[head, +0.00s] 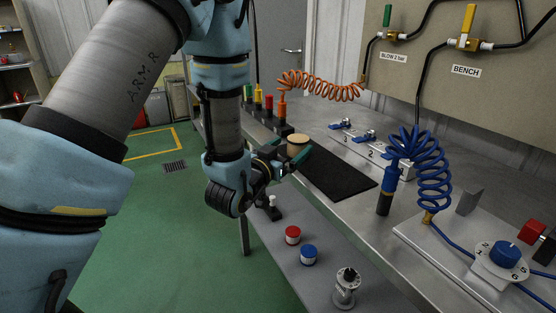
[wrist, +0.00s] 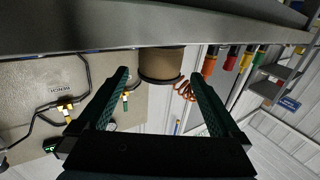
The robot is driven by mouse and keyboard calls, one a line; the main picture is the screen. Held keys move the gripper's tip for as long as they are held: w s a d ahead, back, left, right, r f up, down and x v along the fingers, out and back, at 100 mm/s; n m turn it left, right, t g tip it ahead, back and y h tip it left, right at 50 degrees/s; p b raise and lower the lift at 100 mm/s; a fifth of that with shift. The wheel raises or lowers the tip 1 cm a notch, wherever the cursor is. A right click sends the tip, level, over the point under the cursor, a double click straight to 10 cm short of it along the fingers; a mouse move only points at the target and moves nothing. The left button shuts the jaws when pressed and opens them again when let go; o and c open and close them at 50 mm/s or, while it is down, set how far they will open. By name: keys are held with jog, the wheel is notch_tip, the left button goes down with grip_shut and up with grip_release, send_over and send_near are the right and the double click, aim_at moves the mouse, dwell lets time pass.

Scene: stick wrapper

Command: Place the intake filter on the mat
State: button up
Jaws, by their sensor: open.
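The intake filter, a short tan cylinder (head: 298,144), stands near the far left end of the black mat (head: 342,176) on the bench. My gripper hides its lower part in the head view, so I cannot tell whether it is on the mat. My gripper (head: 286,158) is at the bench's front edge, close to the filter. In the wrist view the picture is upside down and the filter (wrist: 161,65) shows between and beyond the tips of my open gripper (wrist: 162,76). Gaps show on both sides of it.
A lower shelf (head: 325,265) holds a red-topped jar (head: 293,235), a blue-topped jar (head: 309,254) and a grey fitting (head: 347,287). A blue coiled hose tool (head: 388,185) stands right of the mat. Coloured-handled tools (head: 268,108) stand behind the filter. Most of the mat is bare.

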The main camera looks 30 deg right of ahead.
aim_at(292, 143)
jog(key=v, duration=0.3)
jog(key=p+v, duration=0.1)
jog(key=shift+s+a+r, duration=0.1)
jog(key=shift+a+r, duration=0.15)
jog(key=shift+r, duration=0.05)
jog(key=shift+f+p+v, duration=0.2)
jog(key=shift+p+v, duration=1.1)
jog(key=shift+p, duration=2.4)
